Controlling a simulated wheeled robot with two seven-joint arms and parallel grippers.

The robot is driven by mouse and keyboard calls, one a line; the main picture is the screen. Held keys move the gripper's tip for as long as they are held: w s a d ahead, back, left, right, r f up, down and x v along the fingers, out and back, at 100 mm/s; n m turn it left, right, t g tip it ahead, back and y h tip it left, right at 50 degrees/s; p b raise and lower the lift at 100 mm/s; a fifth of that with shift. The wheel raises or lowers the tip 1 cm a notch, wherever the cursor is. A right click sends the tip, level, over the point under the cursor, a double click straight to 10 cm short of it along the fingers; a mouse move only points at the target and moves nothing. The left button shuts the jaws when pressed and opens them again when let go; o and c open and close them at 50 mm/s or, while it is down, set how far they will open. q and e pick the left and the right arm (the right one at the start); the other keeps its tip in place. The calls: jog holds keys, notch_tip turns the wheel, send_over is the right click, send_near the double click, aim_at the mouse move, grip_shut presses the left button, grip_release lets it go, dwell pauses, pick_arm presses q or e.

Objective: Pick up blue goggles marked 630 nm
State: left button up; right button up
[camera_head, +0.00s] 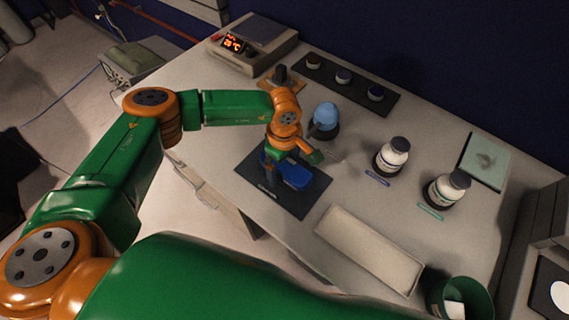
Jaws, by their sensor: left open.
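A pair of blue goggles (296,174) lies on a dark mat (298,205) near the front edge of the table. Any marking on the goggles is too small to read. My left gripper (275,172) is open above the mat, at the left part of the goggles. The wrist hides some of the goggles, and I cannot tell whether the fingers touch them. My right gripper is not in view.
Two white bottles (391,157) stand to the right. A light tray (368,250) lies in front, and a hotplate (253,45) with a lit display is at the back left.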

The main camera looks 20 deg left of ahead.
pick_arm(q)
jog(key=shift+w, duration=0.15)
jog(key=shift+c, duration=1.3)
jog(key=c, duration=1.1)
jog(key=shift+c, duration=0.3)
